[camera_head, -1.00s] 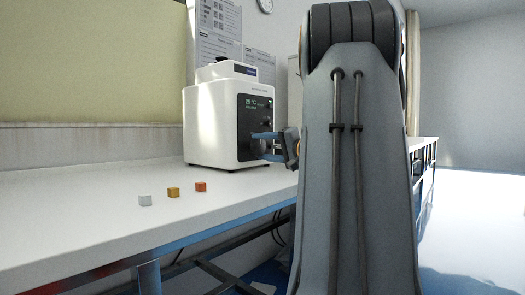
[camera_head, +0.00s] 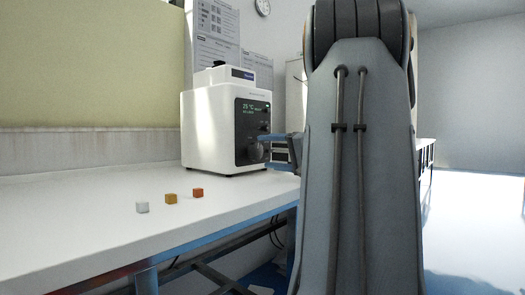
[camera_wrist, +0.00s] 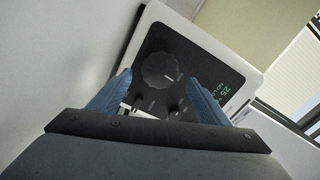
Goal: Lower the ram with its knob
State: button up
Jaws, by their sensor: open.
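The hardness tester (camera_head: 205,130) is a white box with a black front panel, standing on the bench. Its large round dark knob (camera_wrist: 161,70) with a white pointer mark shows in the wrist view, above two smaller knobs or switches. In the head view the large knob (camera_head: 256,153) is close to my fingers. My gripper (camera_wrist: 157,80) is open, its two blue fingers on either side of the large knob in the picture. Whether they touch it I cannot tell. In the head view my gripper (camera_head: 268,138) is at the panel, partly hidden by my arm. The ram is not clearly visible.
A white cube (camera_head: 142,207), a yellow cube (camera_head: 171,198) and an orange cube (camera_head: 198,192) lie on the white bench (camera_head: 80,220), left of my arm. The lit display (camera_wrist: 230,95) reads 25 °C. Posters (camera_head: 215,45) hang behind the tester.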

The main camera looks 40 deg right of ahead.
jog(key=s, duration=0.3)
jog(key=shift+s+d+p, duration=0.15)
jog(key=shift+s+p, duration=0.2)
jog(key=shift+p, duration=0.05)
dwell(0.3)
